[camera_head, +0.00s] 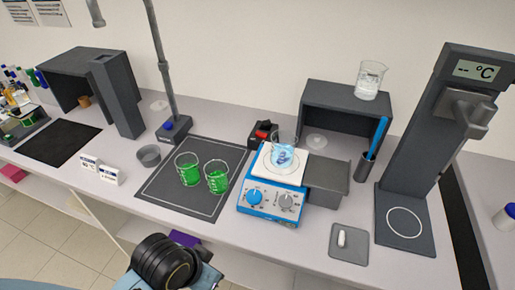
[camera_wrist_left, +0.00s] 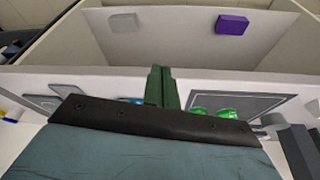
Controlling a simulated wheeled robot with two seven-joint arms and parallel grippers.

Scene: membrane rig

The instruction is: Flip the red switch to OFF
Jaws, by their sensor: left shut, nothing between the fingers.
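The red switch (camera_head: 263,131) sits on a small dark box behind the blue hot plate (camera_head: 271,197), near the back of the bench. Its lever position is too small to tell. My left arm shows at the bottom of the head view, in front of the bench; its fingertips cannot be made out there. In the left wrist view my left gripper (camera_wrist_left: 162,86) is shut and empty, in front of the bench edge, well away from the switch. The switch cannot be seen in that view. My right gripper is in neither view.
A beaker of blue liquid (camera_head: 284,158) stands on the hot plate, close to the switch. Two beakers of green liquid (camera_head: 188,170) stand on a dark mat (camera_head: 160,193). A stand (camera_head: 172,129) rises left of the switch. A dark shelf unit (camera_head: 318,95) is right of it.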

